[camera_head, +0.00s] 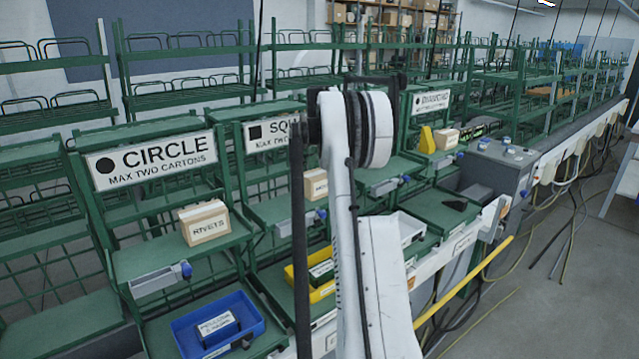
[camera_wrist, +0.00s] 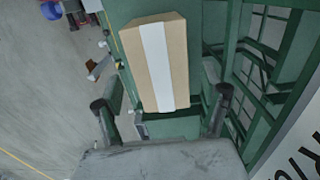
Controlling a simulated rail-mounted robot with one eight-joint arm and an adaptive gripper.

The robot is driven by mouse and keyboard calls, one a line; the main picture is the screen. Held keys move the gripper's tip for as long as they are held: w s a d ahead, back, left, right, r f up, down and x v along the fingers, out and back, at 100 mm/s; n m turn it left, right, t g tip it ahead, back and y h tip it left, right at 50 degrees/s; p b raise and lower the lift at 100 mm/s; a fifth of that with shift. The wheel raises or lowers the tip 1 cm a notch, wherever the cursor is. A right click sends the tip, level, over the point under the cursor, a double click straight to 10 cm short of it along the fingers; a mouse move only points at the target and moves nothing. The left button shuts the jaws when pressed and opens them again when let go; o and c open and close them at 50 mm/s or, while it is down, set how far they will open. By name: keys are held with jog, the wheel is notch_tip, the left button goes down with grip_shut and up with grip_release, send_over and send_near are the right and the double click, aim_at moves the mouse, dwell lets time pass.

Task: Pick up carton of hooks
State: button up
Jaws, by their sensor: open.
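In the wrist view, a brown carton (camera_wrist: 155,62) with a white strip along its top lies between and just beyond the fingertips of my gripper (camera_wrist: 161,98). The fingers are spread wide, with visible gaps on both sides of the carton. No label on it shows there, so I cannot tell its contents. In the head view, a carton (camera_head: 315,184) with a partly hidden label starting with what looks like "HO" stands on the middle shelf under the square sign, beside my arm. My gripper's fingers are hidden in the head view.
A carton marked RIVETS (camera_head: 205,222) stands under the CIRCLE sign (camera_head: 152,160). Another carton (camera_head: 447,139) and a yellow object (camera_head: 427,140) stand near the right-hand sign. A blue bin (camera_head: 218,322) and a yellow bin (camera_head: 295,280) sit lower. Green frames enclose the shelves.

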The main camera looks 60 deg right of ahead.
aim_at(319, 183)
jog(key=shift+w+f+p, duration=0.1)
jog(key=shift+f+p, duration=0.75)
jog(key=shift+f, duration=1.85)
jog(key=shift+c, duration=0.5)
jog(key=c, duration=1.7)
grip_shut()
jog(key=shift+r, duration=0.1)
